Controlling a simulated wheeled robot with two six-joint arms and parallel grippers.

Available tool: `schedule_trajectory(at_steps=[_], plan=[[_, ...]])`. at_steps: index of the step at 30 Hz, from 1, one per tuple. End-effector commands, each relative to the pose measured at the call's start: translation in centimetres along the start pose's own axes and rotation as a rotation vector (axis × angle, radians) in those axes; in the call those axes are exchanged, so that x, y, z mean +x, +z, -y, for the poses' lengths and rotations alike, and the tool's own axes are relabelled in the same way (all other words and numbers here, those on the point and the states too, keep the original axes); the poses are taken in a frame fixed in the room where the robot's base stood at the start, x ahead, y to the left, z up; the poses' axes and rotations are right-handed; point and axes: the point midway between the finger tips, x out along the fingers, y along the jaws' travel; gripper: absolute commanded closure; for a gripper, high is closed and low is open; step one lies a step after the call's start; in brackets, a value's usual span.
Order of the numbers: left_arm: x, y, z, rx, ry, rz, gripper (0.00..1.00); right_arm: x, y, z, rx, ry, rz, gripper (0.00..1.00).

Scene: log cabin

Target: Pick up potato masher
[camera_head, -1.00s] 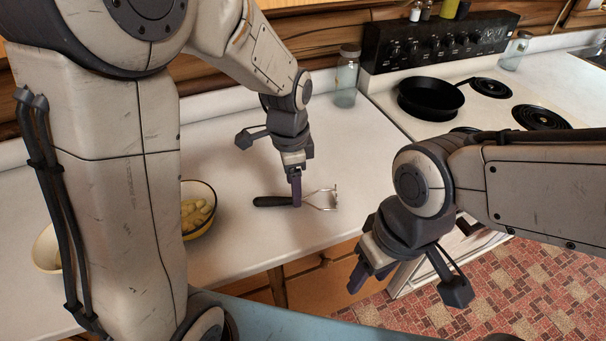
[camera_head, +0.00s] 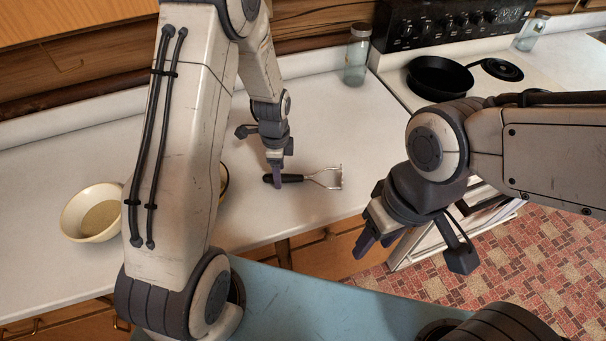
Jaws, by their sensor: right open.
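The potato masher (camera_head: 325,178) lies on the white countertop, its black handle to the left and its wire head to the right. My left gripper (camera_head: 277,180) points down at the handle, its fingers overlapping it in the picture. The fingers show nearly edge-on, so I cannot tell whether they are around the handle or open or shut. My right gripper (camera_head: 374,246) is open and empty, in front of the counter's front edge and well apart from the masher.
A cream bowl (camera_head: 78,226) with grainy contents stands at the left. A second bowl (camera_head: 224,182) is mostly hidden behind my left arm. A glass jar (camera_head: 357,55) stands at the back, beside the stove with a black pan (camera_head: 438,76). The counter around the masher is clear.

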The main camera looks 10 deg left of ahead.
Motion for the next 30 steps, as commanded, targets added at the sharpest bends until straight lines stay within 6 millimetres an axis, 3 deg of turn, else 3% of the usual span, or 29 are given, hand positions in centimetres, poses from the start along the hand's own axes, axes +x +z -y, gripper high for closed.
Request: schedule_trajectory(at_steps=[4,11,12,17,30], plan=[[1.28,-0.01,0.0,0.0,0.001,0.0,0.31,-0.35,-0.01,0.03,0.0,0.0,0.0,0.5],[1.47,-0.04,0.05,0.0,-0.002,0.0,0.31,-0.29,0.0,0.02,0.0,0.0,0.0,0.5],[1.47,-0.04,0.05,-0.001,-0.002,0.0,0.38,-0.29,0.0,0.02,0.0,0.0,0.0,0.5],[1.45,-0.04,0.05,-0.001,-0.001,0.0,0.99,-0.29,-0.01,0.02,0.0,0.0,0.0,0.5],[0.95,-0.06,0.13,-0.001,-0.004,-0.001,1.0,-0.07,0.0,0.0,0.0,0.0,0.0,0.5]])
